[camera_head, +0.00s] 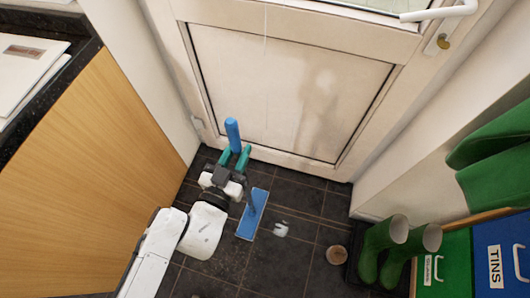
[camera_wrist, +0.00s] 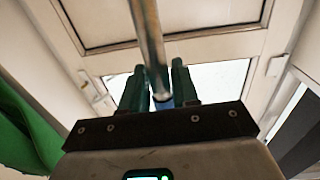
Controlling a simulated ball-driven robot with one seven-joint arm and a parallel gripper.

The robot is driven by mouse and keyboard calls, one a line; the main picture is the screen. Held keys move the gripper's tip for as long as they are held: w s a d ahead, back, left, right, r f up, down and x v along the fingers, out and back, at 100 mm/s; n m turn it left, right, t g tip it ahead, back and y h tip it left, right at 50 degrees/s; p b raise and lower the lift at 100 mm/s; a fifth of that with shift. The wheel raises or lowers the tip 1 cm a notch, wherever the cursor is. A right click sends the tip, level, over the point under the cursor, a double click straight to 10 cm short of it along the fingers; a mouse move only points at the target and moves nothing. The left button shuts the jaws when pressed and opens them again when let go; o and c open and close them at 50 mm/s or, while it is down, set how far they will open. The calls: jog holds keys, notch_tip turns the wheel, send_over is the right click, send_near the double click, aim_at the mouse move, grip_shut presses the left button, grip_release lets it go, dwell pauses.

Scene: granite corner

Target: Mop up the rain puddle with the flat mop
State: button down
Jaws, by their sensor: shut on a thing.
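The flat mop has a blue grip (camera_head: 233,132) at its top and a flat blue head (camera_head: 252,214) on the dark tiles. My gripper (camera_head: 236,158), with teal fingers, is shut on the mop handle below the top of its blue grip. In the wrist view, the mop's grey pole (camera_wrist: 147,35) runs up between my gripper's fingers (camera_wrist: 158,85). A pale shiny patch (camera_head: 281,229), apparently the rain puddle, lies on the tiles just right of the mop head. The rest of the puddle's outline is hard to tell.
A white door (camera_head: 290,90) closes the far side. A wooden cabinet (camera_head: 95,170) stands left. Green boots (camera_head: 385,240), a blue TINS bin (camera_head: 497,258) and a green bin (camera_head: 456,262) stand right. A small round brown thing (camera_head: 337,254) lies on the floor near the boots.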

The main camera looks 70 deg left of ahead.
jog(key=shift+s+d+f+b, duration=0.1)
jog(key=shift+f+b, duration=1.85)
jog(key=shift+f, duration=0.85)
jog(key=shift+f+b, duration=0.9)
jog(key=shift+f, duration=0.15)
jog(key=shift+d, duration=0.1)
